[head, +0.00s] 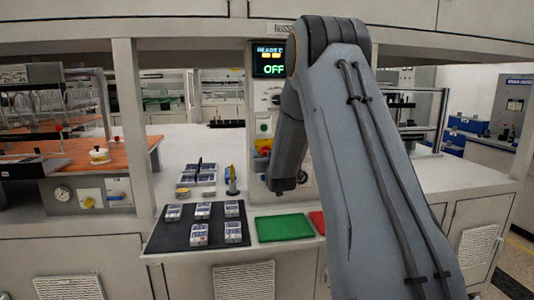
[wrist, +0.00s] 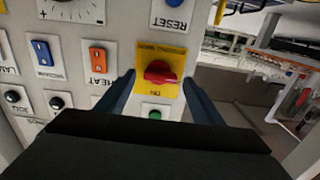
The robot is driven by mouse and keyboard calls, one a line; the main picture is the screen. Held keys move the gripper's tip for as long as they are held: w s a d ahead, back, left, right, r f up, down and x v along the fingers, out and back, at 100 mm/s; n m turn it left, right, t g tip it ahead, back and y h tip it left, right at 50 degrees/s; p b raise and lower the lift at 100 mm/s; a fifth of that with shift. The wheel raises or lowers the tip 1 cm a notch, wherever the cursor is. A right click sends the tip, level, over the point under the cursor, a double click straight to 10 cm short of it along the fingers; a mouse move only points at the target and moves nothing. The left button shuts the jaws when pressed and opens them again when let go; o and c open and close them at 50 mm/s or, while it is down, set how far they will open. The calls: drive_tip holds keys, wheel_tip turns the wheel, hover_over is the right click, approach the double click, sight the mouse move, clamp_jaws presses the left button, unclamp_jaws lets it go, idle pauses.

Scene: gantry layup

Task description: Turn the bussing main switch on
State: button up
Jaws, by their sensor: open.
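The main switch is a red rotary knob (wrist: 160,73) on a yellow plate (wrist: 158,53) in the wrist view. Its handle lies roughly sideways in that picture, and the labels appear upside down. My gripper (wrist: 158,80) is open, with one dark finger on each side of the knob; I cannot tell whether either touches it. In the head view, part of the yellow plate (head: 263,144) shows beside my arm, which hides most of the panel and the gripper. The display (head: 269,59) above reads "OFF" in green.
Around the knob are an orange rocker (wrist: 98,60), a blue rocker (wrist: 42,52), a blue reset button (wrist: 177,3) and a green button (wrist: 155,114). On the bench are a black mat (head: 172,242) with several small packs, a green tray (head: 284,228) and a red tray (head: 317,221).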

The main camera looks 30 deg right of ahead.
drive_tip(key=c, duration=1)
drive_tip(key=shift+c, duration=0.2)
drive_tip(key=shift+m+b, duration=0.4)
drive_tip(key=shift+b, duration=0.05)
drive_tip(key=m+b, duration=0.3)
drive_tip(key=m, duration=0.1)
drive_tip(key=shift+f, duration=0.1)
drive_tip(key=m+b, duration=0.2)
drive_tip(key=m, duration=0.2)
drive_tip(key=m+b, duration=0.1)
drive_tip(key=m, duration=0.3)
drive_tip(key=m+b, duration=0.2)
drive_tip(key=m, duration=0.3)
drive_tip(key=shift+d+b, duration=0.3)
